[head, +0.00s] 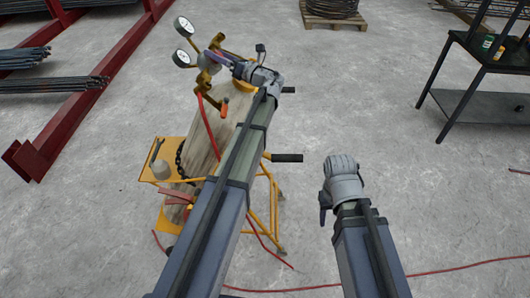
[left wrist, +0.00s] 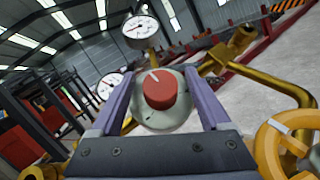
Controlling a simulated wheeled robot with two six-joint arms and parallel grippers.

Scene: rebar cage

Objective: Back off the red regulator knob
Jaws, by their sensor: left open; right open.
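The red knob (left wrist: 160,90) with a white line sits on the front of a round grey regulator body (left wrist: 143,112) in the left wrist view. My left gripper (head: 222,62) is at the regulator in the head view, where the knob is hard to make out. In the left wrist view the two fingers of my left gripper (left wrist: 160,78) are open, one on each side of the knob, with gaps showing. Two white dial gauges, one upper (head: 183,27) and one lower (head: 182,58), stand on the regulator. My right gripper (head: 324,207) is empty over the floor, far from the knob.
The regulator tops a pale gas cylinder (head: 205,140) on a yellow cart (head: 150,175) with a wrench on its tray. Brass pipework and a yellow handwheel (left wrist: 283,140) lie close at right. Red hose (head: 450,270) crosses the floor. A black table (head: 470,105) stands right.

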